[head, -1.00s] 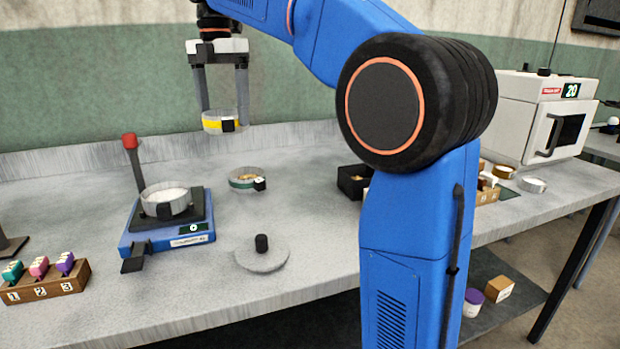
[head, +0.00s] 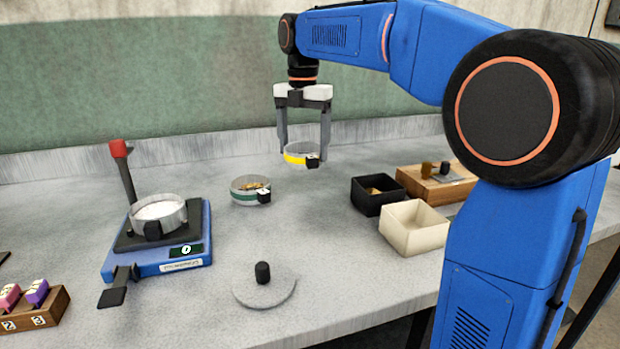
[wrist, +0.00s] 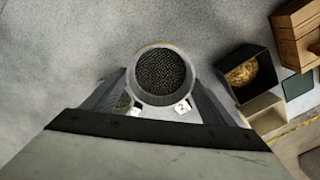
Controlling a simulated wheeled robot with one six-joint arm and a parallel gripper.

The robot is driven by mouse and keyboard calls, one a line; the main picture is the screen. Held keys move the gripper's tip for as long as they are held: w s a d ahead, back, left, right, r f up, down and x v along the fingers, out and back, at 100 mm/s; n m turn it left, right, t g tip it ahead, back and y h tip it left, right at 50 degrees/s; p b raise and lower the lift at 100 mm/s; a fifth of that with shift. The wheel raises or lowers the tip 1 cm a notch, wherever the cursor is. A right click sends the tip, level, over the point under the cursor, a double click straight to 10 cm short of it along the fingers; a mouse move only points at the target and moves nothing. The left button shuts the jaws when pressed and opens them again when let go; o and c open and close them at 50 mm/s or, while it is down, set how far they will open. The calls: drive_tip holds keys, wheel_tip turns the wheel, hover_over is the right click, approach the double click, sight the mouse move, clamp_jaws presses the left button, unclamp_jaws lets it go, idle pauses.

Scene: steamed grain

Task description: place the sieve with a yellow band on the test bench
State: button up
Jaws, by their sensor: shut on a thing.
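The sieve with a yellow band (head: 300,154) is held between the fingers of my gripper (head: 305,152), level and above the back of the grey test bench (head: 330,205). The gap under it is hard to judge in the head view. In the wrist view the sieve (wrist: 161,75) sits between my fingertips (wrist: 160,95), with its dark mesh showing and a white tag (wrist: 183,106) at its rim.
A green-banded sieve (head: 250,191) with grain stands left of my gripper. A blue shaker (head: 160,255) holds a sieve (head: 158,213). A lid (head: 264,289) lies in front. A black box (head: 376,195), a cream box (head: 413,228) and a wooden block (head: 430,185) stand right. Bench between is clear.

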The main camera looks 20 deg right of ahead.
drive_tip(key=shift+f, duration=3.65)
drive_tip(key=o, duration=1.1)
drive_tip(key=shift+f, duration=0.1)
wheel_tip(320, 180, up, 12)
drive_tip(key=shift+r, duration=0.15)
